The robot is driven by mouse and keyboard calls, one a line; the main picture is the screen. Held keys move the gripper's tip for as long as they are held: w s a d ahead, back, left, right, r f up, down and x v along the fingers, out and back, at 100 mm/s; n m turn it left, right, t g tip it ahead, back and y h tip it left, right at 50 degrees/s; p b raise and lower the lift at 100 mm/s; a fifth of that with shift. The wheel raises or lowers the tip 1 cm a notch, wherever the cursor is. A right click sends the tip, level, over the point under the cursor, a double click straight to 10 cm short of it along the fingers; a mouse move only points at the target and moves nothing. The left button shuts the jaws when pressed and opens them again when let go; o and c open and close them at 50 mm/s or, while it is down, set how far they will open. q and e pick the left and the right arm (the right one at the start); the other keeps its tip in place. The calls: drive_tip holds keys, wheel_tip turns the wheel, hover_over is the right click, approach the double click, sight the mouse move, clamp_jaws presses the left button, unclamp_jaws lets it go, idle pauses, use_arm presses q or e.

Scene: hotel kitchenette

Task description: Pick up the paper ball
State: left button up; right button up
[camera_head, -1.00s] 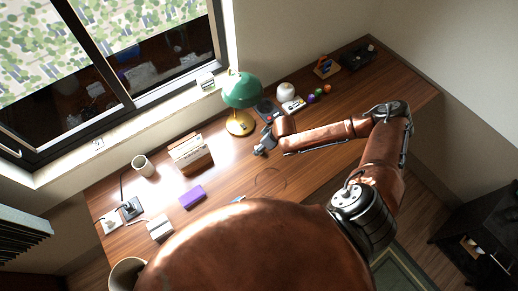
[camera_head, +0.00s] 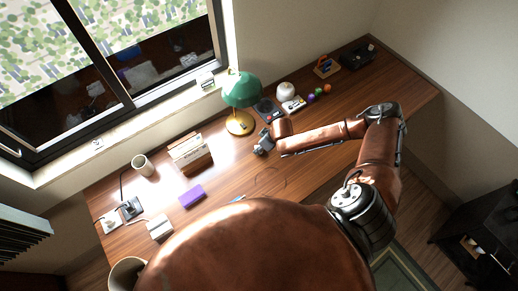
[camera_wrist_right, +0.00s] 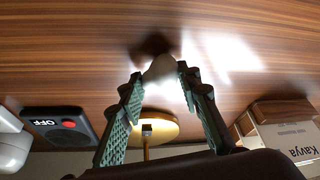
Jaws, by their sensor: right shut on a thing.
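The paper ball (camera_wrist_right: 160,68) is a small whitish lump between the fingertips of my right gripper (camera_wrist_right: 160,76) in the right wrist view. The green-padded fingers are shut on it, with brown wood and a dark shadow beyond it. In the head view my right gripper (camera_head: 262,145) is low over the middle of the desk, just in front of the green lamp; the ball cannot be made out there. My left gripper is not in view.
The green lamp (camera_head: 242,90) stands close to my right gripper on the wooden desk (camera_head: 225,170). A box of cards or files (camera_head: 190,153), a purple block (camera_head: 192,195) and a white mug (camera_head: 142,165) stand to the left. Small coloured balls (camera_head: 319,92) lie at the back right.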

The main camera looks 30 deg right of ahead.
sight(258, 146)
drive_tip(key=shift+r, duration=0.45)
wheel_tip(258, 146, up, 3)
drive_tip(key=shift+s+f, duration=0.1)
drive_tip(key=shift+f, duration=0.05)
drive_tip(key=s+a+r, duration=0.7)
drive_tip(key=s+r, duration=0.2)
drive_tip(key=s, duration=0.2)
drive_tip(key=shift+s+r, duration=0.2)
drive_tip(key=shift+s, duration=0.2)
drive_tip(key=shift+a, duration=0.1)
